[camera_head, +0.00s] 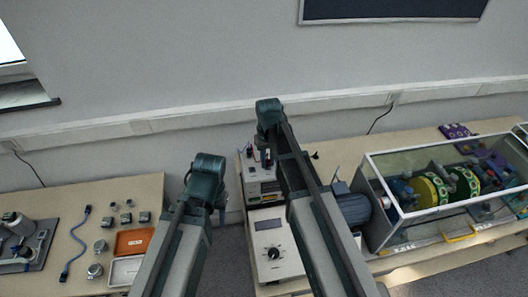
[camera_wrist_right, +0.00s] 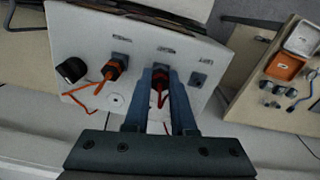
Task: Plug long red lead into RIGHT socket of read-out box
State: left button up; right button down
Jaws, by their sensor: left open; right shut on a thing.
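In the right wrist view, the white panel of the read-out box (camera_wrist_right: 226,22) carries a row of sockets. My right gripper (camera_wrist_right: 162,92) is shut on a red plug (camera_wrist_right: 160,78) of the lead, at the middle position of the row; the fingers partly hide it, and I cannot tell how deep it sits. An orange-red plug (camera_wrist_right: 113,67) with a thin red wire stands at the left position. A small socket (camera_wrist_right: 197,79) at the right of that view is empty. In the head view, my left gripper (camera_head: 207,190) hangs over the gap between the tables, apart from the box; its fingertips are mostly hidden.
A black knob (camera_wrist_right: 71,70) sits beside the plugs. A white meter box (camera_head: 268,225) with a dial stands in front. A clear-walled rig (camera_head: 400,225) fills the right table. An orange tray (camera_head: 133,241), blue cable (camera_head: 73,245) and small metal parts lie on the left table.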

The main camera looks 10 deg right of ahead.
aim_at(268, 161)
jog(key=m, duration=0.4)
dwell(0.4)
jog(key=m, duration=0.4)
jog(key=c, duration=0.7)
grip_release()
jog(key=shift+o, duration=0.2)
jog(key=shift+r, duration=0.15)
jog(key=shift+r+p, duration=2.35)
jog(key=shift+p, duration=0.15)
jog(key=shift+r, duration=0.1)
